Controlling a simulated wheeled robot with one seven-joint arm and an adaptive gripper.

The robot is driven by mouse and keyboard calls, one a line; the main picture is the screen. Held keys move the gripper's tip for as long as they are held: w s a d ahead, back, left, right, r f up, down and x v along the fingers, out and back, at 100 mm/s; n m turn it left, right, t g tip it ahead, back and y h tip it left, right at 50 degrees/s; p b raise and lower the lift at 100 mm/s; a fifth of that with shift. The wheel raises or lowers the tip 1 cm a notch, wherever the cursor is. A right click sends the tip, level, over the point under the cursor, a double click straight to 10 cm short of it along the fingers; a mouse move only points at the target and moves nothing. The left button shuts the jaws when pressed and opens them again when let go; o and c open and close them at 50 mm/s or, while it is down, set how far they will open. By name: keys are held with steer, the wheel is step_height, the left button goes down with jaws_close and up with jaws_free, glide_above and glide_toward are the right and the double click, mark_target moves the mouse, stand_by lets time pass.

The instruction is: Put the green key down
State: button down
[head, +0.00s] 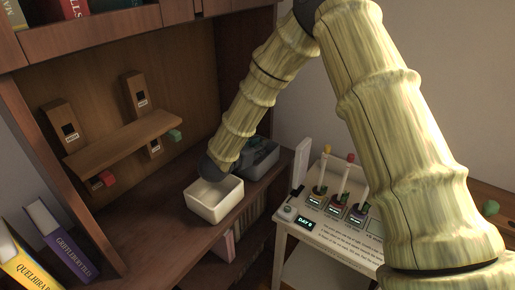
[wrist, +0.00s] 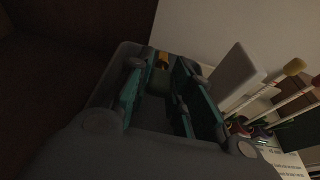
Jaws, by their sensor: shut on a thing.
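My gripper is shut on a dark green piece (wrist: 158,82), apparently the green key, with a small orange-yellow part (wrist: 163,60) by the fingertips.
A white stand (head: 325,222) with upright sticks is right. Books (head: 60,240) stand left.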

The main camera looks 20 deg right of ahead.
steer(key=shift+s+f, duration=0.1)
steer(key=shift+f, duration=0.25)
steer(key=c, duration=1.3)
jaws_free()
steer(key=shift+s+f, duration=0.1)
steer(key=shift+f, duration=0.05)
steer(key=shift+r+p, duration=0.6)
steer(key=shift+p, duration=0.05)
steer(key=shift+s+a, duration=0.1)
steer(key=shift+a, duration=0.2)
steer(key=v, duration=0.3)
steer(key=b+v, duration=0.1)
steer(key=v, duration=0.7)
steer(key=shift+a+r+b, duration=0.1)
steer(key=shift+r+b, duration=0.3)
